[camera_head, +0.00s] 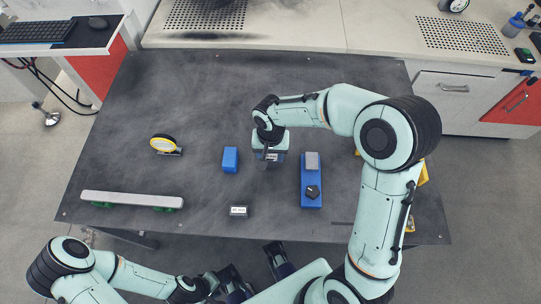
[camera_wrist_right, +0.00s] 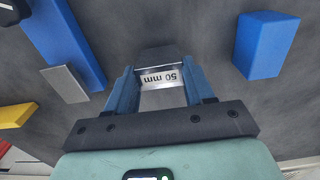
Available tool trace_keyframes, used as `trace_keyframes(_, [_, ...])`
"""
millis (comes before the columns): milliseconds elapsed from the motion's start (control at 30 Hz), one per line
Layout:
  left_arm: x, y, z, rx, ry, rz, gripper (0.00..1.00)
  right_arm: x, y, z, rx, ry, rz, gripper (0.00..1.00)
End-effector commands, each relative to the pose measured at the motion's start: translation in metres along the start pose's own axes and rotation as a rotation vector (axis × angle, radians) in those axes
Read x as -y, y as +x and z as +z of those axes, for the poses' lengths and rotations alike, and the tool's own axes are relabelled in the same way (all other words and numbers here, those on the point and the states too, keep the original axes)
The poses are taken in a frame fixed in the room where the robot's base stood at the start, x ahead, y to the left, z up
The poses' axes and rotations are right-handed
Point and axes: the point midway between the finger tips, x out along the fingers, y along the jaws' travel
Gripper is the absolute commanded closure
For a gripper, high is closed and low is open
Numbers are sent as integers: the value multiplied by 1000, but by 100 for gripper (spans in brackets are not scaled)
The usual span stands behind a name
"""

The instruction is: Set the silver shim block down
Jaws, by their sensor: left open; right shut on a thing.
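The silver shim block (camera_wrist_right: 161,79), marked "50 mm", is between the fingers of my right gripper (camera_wrist_right: 158,88) in the right wrist view. The label reads upside down there. In the head view my right gripper (camera_head: 270,157) is over the middle of the dark table (camera_head: 200,105), between a blue block and a blue fixture, and mostly hides the shim block. I cannot tell whether the block touches the table. My left gripper (camera_head: 254,266) is open and empty at the table's front edge, low in the head view.
The blue block (camera_head: 230,159) stands just left of my right gripper. The blue fixture (camera_head: 311,185) with a black knob and grey plate lies to its right. A small labelled silver block (camera_head: 238,211) sits nearer the front.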

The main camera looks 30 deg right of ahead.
Motion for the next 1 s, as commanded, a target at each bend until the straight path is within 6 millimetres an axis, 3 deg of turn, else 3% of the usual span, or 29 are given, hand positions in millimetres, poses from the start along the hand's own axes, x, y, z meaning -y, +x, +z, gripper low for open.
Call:
trace_keyframes(100, [0,1,-1,-2,0,1,57,0,10,0,-1,-1,-1,100])
trace_keyframes(500, [1,4,-2,-6,1,1,57,0,14,0,-2,-1,-2,100])
trace_keyframes(533, [0,3,-2,-7,1,2,57,0,15,0,-1,-1,0,41])
trace_keyframes(600, [0,3,-2,-6,1,1,57,0,14,0,-1,-1,0,22])
trace_keyframes(1000, [0,0,0,-2,0,0,57,0,6,-1,-3,-1,-2,22])
